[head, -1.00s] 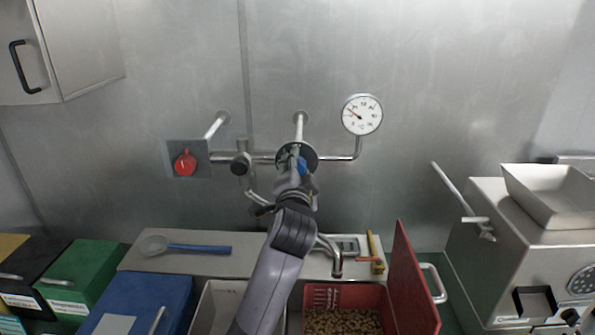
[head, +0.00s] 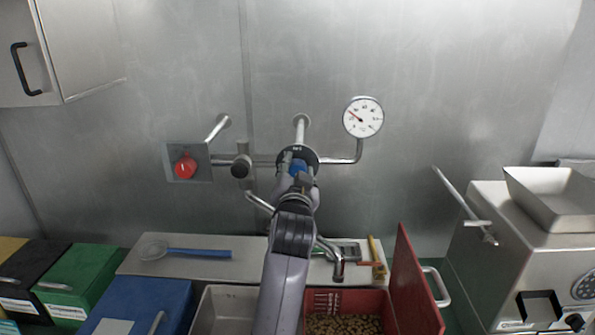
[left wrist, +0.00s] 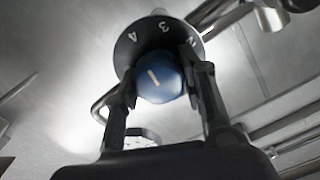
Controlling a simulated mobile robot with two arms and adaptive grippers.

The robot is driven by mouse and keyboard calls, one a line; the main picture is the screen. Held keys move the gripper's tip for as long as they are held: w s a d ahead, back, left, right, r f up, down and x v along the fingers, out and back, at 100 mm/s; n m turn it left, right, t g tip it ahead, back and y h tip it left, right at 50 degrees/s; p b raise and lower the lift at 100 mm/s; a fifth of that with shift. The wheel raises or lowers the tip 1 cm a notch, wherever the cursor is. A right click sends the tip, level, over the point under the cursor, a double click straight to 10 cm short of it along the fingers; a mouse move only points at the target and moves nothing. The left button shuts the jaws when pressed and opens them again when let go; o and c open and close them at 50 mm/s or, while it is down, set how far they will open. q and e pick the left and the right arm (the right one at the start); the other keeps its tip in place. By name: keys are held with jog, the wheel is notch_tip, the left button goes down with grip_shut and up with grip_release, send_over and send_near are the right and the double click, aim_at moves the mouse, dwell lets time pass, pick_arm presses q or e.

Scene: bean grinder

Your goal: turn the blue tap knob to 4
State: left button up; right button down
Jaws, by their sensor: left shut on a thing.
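The blue tap knob (head: 298,167) sits at the centre of a dark round dial on the wall pipe. In the left wrist view the knob (left wrist: 160,82) carries a white mark, and the dial (left wrist: 128,50) shows the numerals 4 and 3 and part of another. The white mark is tilted toward the 4 side; I cannot tell its exact setting. My left gripper (head: 299,178) is at the knob. In the left wrist view its fingers (left wrist: 158,75) stand on both sides of the knob, shut on it. My right gripper does not show.
A red knob (head: 186,166) is on a plate at the left, with a black knob (head: 240,167) between. A round gauge (head: 363,117) is at the right. Below are a shelf with a blue-handled scoop (head: 200,252) and an open red bin (head: 416,285). A grinder (head: 530,250) stands far right.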

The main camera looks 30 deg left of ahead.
pick_arm(q)
jog(key=shift+f, duration=0.25)
jog(key=o, duration=1.2)
jog(key=shift+r, duration=0.15)
jog(key=v, duration=0.7)
jog(key=shift+s+d, duration=0.15)
jog(key=shift+s, duration=0.15)
